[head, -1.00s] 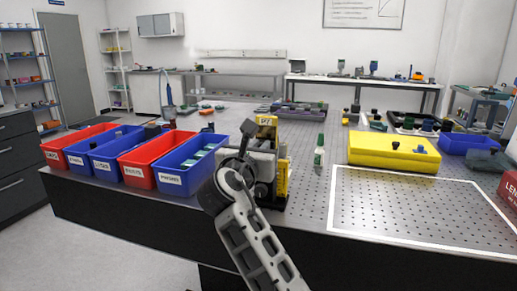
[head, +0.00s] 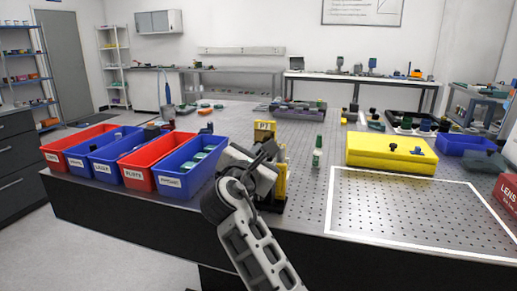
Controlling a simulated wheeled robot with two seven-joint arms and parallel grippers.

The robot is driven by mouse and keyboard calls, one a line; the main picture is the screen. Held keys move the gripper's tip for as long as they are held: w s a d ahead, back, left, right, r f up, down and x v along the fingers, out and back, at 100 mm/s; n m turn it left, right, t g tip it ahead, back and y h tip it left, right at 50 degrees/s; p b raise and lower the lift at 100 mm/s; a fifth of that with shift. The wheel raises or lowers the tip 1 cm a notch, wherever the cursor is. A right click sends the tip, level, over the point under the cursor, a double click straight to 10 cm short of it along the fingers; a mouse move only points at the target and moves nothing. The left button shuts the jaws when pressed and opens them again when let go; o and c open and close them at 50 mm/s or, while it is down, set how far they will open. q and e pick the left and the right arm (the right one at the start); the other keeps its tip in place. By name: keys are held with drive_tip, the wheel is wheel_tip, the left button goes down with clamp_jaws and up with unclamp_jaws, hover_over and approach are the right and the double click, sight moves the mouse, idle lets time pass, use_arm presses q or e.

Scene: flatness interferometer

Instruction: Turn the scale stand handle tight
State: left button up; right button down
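The scale stand (head: 265,130) is a yellow and black upright device at the table's front edge, right of the bins. Its yellow top and right side show. My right arm comes up from the bottom, and its gripper (head: 262,160) is tilted in front of the stand, overlapping its middle. The gripper body hides the stand's handle and the fingertips, so I cannot see whether the fingers are around the handle or apart from it. My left gripper is not in view.
Red and blue bins (head: 188,166) stand in a row left of the stand. A green-and-white bottle (head: 317,152) stands to its right. A yellow case (head: 391,155) lies farther right, behind an empty white-outlined area (head: 410,213) of the perforated tabletop.

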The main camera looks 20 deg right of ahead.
use_arm(q)
drive_tip(key=b, duration=0.1)
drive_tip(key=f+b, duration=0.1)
drive_tip(key=b, duration=0.1)
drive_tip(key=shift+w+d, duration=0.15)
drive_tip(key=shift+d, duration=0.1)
use_arm(e)
drive_tip(key=m, duration=0.8)
drive_tip(key=f+m, duration=0.1)
drive_tip(key=m, duration=0.3)
drive_tip(key=shift+s+d, duration=0.15)
drive_tip(key=shift+d, duration=0.05)
drive_tip(key=c, duration=1.5)
unclamp_jaws()
